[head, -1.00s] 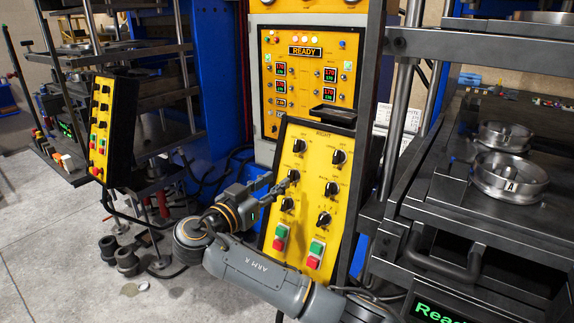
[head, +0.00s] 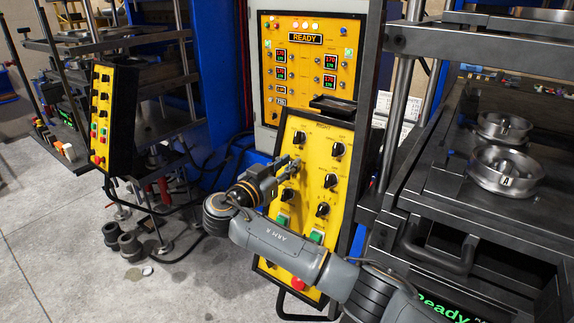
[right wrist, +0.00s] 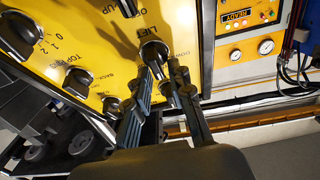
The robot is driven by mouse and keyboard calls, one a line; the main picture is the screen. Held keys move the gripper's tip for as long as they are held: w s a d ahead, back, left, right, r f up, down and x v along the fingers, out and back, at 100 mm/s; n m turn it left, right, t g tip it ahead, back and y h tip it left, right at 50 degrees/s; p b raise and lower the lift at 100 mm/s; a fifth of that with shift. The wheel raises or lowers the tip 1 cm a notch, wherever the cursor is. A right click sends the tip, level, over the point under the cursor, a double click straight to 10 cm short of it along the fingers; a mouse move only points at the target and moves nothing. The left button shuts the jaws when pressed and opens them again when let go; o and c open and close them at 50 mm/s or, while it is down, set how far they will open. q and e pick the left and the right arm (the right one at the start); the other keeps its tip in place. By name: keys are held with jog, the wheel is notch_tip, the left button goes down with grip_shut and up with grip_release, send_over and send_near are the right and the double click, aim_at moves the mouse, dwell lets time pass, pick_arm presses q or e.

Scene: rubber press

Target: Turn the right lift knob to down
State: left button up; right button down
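The yellow control panel marked RIGHT (head: 312,165) carries several black knobs. In the right wrist view the lift knob (right wrist: 153,51) has LIFT printed beside it and DOWN to its right. My right gripper (head: 291,164) is at the left column of this panel and hides that knob in the head view. In the right wrist view the right gripper (right wrist: 160,72) has its fingers apart, with the knob's black handle at their tips. I cannot tell whether they touch it. The knob's exact setting is unclear. My left gripper is not in view.
Other knobs sit close by, such as the upper right one (head: 337,149) and one below it (head: 331,181). A green button (head: 317,237) is lower down, partly behind my arm. A black tray (head: 333,106) juts out above the panel. A press with metal rings (head: 507,170) stands at right.

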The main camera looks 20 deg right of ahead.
jog(key=shift+f+b, duration=0.25)
jog(key=shift+b, duration=0.3)
jog(key=n+b, duration=0.1)
jog(key=n+t+y+b, duration=0.1)
jog(key=b, duration=0.1)
jog(key=shift+a+f+n, duration=0.1)
jog(key=shift+f+n, duration=0.2)
jog(key=shift+n+b, duration=0.35)
jog(key=shift+n, duration=0.15)
jog(key=n, duration=0.1)
jog(key=n+y, duration=0.1)
jog(key=n, duration=0.1)
jog(key=shift+r+t+p, duration=0.25)
jog(key=shift+t+p, duration=0.1)
jog(key=shift+t, duration=0.05)
jog(key=shift+w+a+f+n+y+p, duration=0.1)
jog(key=shift+n+y+p, duration=0.4)
jog(key=shift+n, duration=0.65)
jog(key=shift+w+a+f+n+y+p, duration=0.1)
jog(key=shift+n+y+p, duration=0.4)
jog(key=shift+n, duration=0.65)
jog(key=c, duration=1.4)
grip_release()
jog(key=shift+s, duration=0.1)
jog(key=shift+d+r, duration=0.1)
jog(key=shift+r, duration=0.05)
